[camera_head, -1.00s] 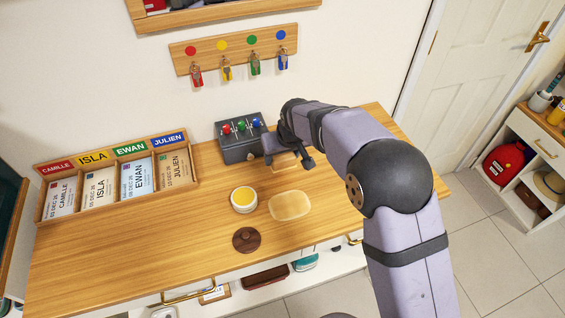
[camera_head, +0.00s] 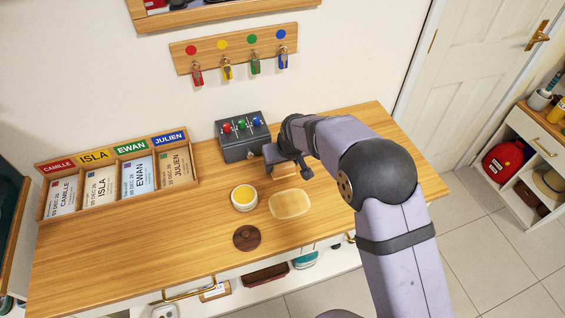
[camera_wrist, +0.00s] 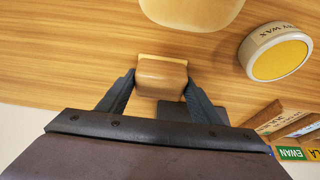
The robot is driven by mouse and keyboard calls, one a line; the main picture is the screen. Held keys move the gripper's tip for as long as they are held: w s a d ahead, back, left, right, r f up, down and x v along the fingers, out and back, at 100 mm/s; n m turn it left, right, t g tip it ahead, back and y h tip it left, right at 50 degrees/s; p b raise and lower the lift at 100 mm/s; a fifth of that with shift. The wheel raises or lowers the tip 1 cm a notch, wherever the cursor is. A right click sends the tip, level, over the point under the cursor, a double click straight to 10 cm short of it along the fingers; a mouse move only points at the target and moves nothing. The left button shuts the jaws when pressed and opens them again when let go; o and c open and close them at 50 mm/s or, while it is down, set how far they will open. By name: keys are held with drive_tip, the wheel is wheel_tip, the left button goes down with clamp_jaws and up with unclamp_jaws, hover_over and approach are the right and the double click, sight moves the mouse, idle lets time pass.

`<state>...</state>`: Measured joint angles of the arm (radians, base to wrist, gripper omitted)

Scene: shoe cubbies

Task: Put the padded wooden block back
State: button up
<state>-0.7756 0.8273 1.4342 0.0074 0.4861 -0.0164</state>
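The padded wooden block (camera_wrist: 161,78) is a small brown block with a paler strip along one edge. It sits between the two fingers of my gripper (camera_wrist: 161,88), which press close against its sides in the wrist view. In the head view the block (camera_head: 286,171) shows below my gripper (camera_head: 287,168), in front of the dark switch box. I cannot tell whether it touches the tabletop. A pale tan rounded pad (camera_head: 290,204) lies on the table in front of it; its edge also shows in the wrist view (camera_wrist: 190,8).
An open tin of yellow wax (camera_head: 244,197) and a brown round lid (camera_head: 247,238) stand left of the pad. The switch box (camera_head: 240,137) is behind. A card rack (camera_head: 115,177) stands at left, and keys hang on a board (camera_head: 235,50). The table's front left is clear.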

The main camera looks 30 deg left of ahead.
drive_tip(key=o, duration=0.3)
drive_tip(key=shift+r, duration=0.1)
drive_tip(key=shift+r, duration=0.2)
drive_tip(key=b+v, duration=0.2)
drive_tip(key=v, duration=0.9)
drive_tip(key=shift+s+d+r, duration=0.15)
drive_tip(key=shift+r, duration=0.15)
